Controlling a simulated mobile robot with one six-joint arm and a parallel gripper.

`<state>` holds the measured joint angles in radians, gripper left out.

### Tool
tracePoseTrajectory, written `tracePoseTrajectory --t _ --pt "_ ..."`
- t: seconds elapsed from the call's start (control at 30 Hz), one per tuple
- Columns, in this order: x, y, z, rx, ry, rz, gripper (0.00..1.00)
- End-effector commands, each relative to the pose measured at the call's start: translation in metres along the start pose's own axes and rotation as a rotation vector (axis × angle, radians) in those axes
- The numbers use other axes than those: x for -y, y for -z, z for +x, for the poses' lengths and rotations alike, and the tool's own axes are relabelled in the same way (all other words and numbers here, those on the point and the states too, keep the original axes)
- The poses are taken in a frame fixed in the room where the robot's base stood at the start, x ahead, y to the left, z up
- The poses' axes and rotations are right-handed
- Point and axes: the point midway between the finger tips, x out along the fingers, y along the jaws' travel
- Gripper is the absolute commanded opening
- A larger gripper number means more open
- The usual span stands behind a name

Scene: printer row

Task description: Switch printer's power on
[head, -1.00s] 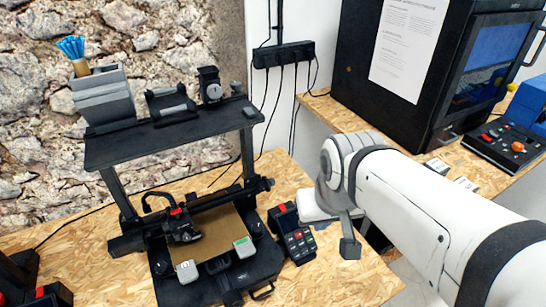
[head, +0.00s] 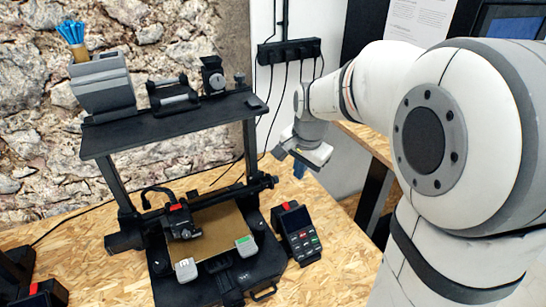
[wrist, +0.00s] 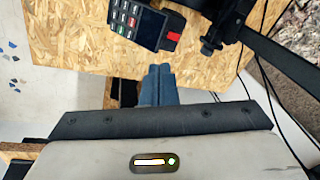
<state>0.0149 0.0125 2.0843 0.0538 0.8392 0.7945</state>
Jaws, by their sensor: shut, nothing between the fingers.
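The black 3D printer (head: 215,262) stands on the wooden table with a tan plate. Its control box (head: 303,245) sits at its right side, with a screen, several coloured buttons and a red switch (head: 290,206) at its back end. In the wrist view the control box (wrist: 150,25) is at the top, with the red switch (wrist: 174,38) at its right end. My gripper (head: 299,170) is behind the box, apart from it, pointing down. Its shut, empty fingers also show in the wrist view (wrist: 158,72), below the red switch. I cannot tell the switch's position.
A shelf (head: 180,122) above the printer carries a grey bin and other parts. A power strip (head: 289,52) with hanging cables is on the wall behind my gripper. Another printer's control part (head: 45,293) shows at lower left. Bare table lies right of the control box.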

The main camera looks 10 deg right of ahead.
Motion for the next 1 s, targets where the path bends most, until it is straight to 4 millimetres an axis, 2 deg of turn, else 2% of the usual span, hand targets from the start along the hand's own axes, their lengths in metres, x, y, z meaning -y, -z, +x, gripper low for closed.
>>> tracePoseTrajectory --t 0.03,0.1,0.2,0.3,0.43,0.8,0.87,1.0 --pt "0.009 0.011 0.023 0.012 -0.009 0.076 0.00" --pt "0.021 0.025 0.042 0.020 -0.015 0.181 0.00" --pt "0.034 0.039 0.065 0.029 -0.021 0.299 0.00" --pt "0.041 0.048 0.079 0.034 -0.025 0.373 0.00" --pt "0.045 0.053 0.086 0.035 -0.027 0.415 0.00" --pt "0.044 0.053 0.088 0.036 -0.028 0.417 0.00" --pt "0.044 0.052 0.092 0.037 -0.029 0.417 0.00" --pt "0.043 0.051 0.112 0.038 -0.032 0.416 0.00"
